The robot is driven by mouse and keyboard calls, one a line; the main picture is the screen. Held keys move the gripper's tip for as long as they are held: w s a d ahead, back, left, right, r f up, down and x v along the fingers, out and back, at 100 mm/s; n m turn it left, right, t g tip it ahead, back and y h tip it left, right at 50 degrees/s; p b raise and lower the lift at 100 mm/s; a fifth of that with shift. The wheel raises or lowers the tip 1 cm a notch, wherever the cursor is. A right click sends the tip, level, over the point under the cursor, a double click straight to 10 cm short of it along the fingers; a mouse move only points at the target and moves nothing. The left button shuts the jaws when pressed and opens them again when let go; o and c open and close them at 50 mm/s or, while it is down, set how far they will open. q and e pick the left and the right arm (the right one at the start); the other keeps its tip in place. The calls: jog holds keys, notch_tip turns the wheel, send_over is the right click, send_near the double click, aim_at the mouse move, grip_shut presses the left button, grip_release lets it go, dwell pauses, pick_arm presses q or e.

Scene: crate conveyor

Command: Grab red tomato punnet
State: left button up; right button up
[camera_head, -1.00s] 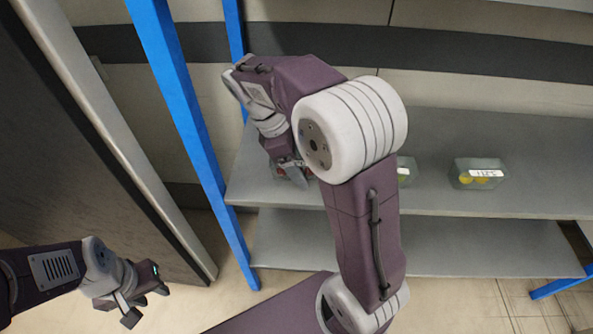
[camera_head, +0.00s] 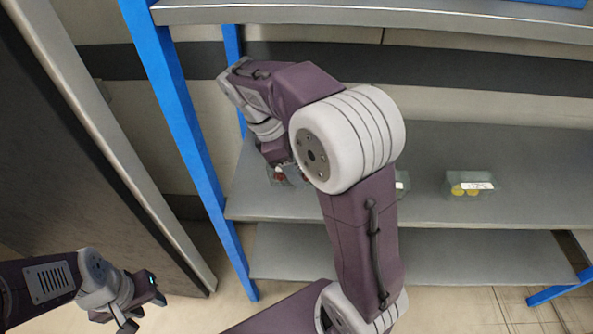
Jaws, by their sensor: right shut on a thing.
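The red tomato punnet (camera_head: 279,176) is a small clear box with red inside, at the left end of the middle shelf. My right arm hides most of it. My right gripper (camera_head: 287,171) reaches down over the punnet and is shut on it; its fingertips are mostly hidden behind my own arm. I cannot tell whether the punnet touches the shelf. My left gripper (camera_head: 146,306) is at the lower left, away from the shelf, with its fingers apart and nothing between them.
The grey middle shelf (camera_head: 430,205) also bears a punnet with yellow fruit (camera_head: 468,185) and another, mostly hidden punnet (camera_head: 402,184). A blue post (camera_head: 187,130) stands close at the left. An upper shelf (camera_head: 380,17) and a lower shelf (camera_head: 420,260) show. A dark panel (camera_head: 90,170) stands at far left.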

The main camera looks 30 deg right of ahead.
jog(key=s+a+p, duration=0.2)
jog(key=s+a, duration=0.7)
jog(key=s, duration=0.6)
jog(key=shift+s+a, duration=0.2)
